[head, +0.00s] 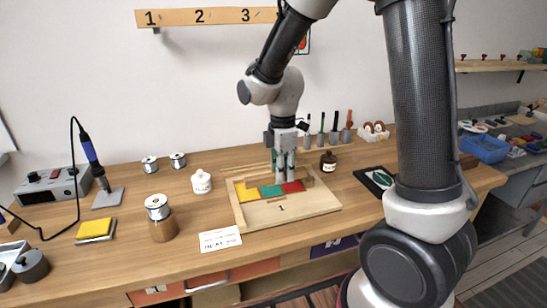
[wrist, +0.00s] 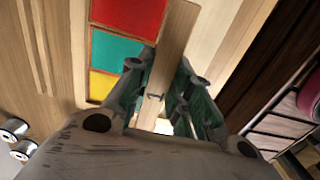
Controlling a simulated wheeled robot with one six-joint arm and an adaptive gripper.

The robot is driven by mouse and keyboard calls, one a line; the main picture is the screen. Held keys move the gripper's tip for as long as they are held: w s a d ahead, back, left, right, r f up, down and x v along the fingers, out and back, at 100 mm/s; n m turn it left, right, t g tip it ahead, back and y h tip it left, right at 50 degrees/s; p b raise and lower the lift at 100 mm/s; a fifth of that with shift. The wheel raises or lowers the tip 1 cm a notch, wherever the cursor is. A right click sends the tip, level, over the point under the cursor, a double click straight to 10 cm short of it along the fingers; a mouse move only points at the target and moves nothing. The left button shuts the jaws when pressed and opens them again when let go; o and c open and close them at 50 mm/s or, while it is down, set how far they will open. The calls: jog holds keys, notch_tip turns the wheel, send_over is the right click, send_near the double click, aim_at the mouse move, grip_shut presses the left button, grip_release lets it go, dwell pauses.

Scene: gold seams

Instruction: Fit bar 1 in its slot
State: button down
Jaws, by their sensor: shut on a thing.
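My gripper (head: 285,177) points down over the wooden board (head: 322,203) on the bench. In the wrist view my gripper (wrist: 160,108) is shut on a pale wooden bar (wrist: 178,40), which runs lengthwise between the fingers and has a dark mark like a 1. The bar lies over the board beside a row of yellow (head: 247,193), green (head: 271,190) and red (head: 294,186) panels. The fingers hide part of the green and yellow panels in the wrist view. I cannot tell whether the bar touches the board or where its slot is.
A white jar (head: 201,182) stands left of the board, a dark jar (head: 328,162) behind it on the right. A card (head: 220,239) lies in front on the left. A black tray (head: 376,180) lies to the right. Tools stand behind.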

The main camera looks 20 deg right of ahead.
jog(key=shift+s+d+f, duration=0.15)
jog(key=shift+s+f, duration=0.2)
jog(key=shift+s, duration=0.1)
jog(key=shift+w+f, duration=0.15)
jog(key=shift+f, duration=1.9)
jog(key=shift+f, duration=0.8)
dwell(0.5)
jog(key=c, duration=0.7)
grip_release()
jog(key=shift+r, duration=3.45)
